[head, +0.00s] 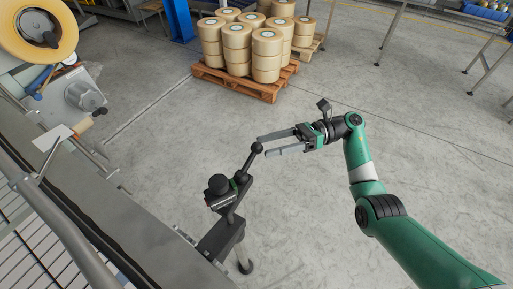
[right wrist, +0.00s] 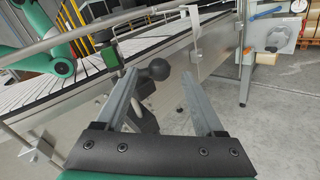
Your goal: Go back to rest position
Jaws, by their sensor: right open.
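My right gripper (head: 263,146) is open, with its two long grey fingers pointing left in the head view. Its fingertips are close to the black ball knob (head: 257,147) of a lever (head: 246,166) on a dark stand (head: 222,238). In the right wrist view, the knob (right wrist: 159,69) appears between the two fingertips of the open gripper (right wrist: 161,75). I cannot tell whether a finger touches it. Nothing is held between the fingers. My left gripper is not in view; a green arm part shows at the left of the right wrist view.
The conveyor (head: 95,225) with its metal side runs along the left. A tape machine (head: 45,40) stands at upper left. A wooden pallet (head: 240,85) with stacked tape rolls (head: 267,55) is at the back. The floor around my right arm is clear.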

